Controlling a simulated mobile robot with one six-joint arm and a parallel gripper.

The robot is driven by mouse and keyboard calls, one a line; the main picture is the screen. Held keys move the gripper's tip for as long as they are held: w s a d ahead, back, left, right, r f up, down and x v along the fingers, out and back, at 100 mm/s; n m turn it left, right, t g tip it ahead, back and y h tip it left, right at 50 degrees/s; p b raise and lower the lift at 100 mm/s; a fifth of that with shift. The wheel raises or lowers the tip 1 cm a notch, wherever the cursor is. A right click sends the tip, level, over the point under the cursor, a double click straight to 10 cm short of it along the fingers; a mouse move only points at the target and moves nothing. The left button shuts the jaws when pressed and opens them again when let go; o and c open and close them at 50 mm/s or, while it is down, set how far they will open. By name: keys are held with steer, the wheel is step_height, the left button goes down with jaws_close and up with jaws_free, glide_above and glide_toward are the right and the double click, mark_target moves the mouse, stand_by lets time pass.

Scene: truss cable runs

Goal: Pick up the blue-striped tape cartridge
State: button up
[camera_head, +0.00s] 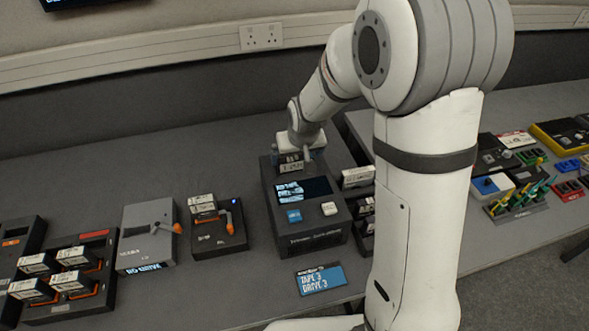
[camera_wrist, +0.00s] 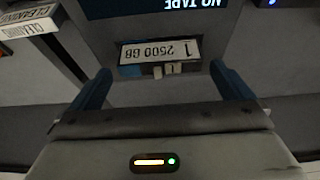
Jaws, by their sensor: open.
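My gripper (camera_wrist: 163,80) is open in the wrist view, its two blue fingers spread and nothing between them.
A rack (camera_head: 58,314) at left holds several cartridges. A grey box with a lever (camera_head: 146,252) and a black box with an orange handle (camera_head: 222,244) stand left of the drive unit. Another cartridge rack (camera_head: 366,241) is close on its right. A blue card reads "TAPE 3 DRIVE 3" (camera_head: 320,280).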

mark_target(296, 157)
steer(key=shift+p+x, duration=0.35)
steer(key=shift+x, duration=1.4)
steer(key=shift+w, duration=0.2)
steer(key=shift+r, duration=0.1)
steer(key=c, duration=1.1)
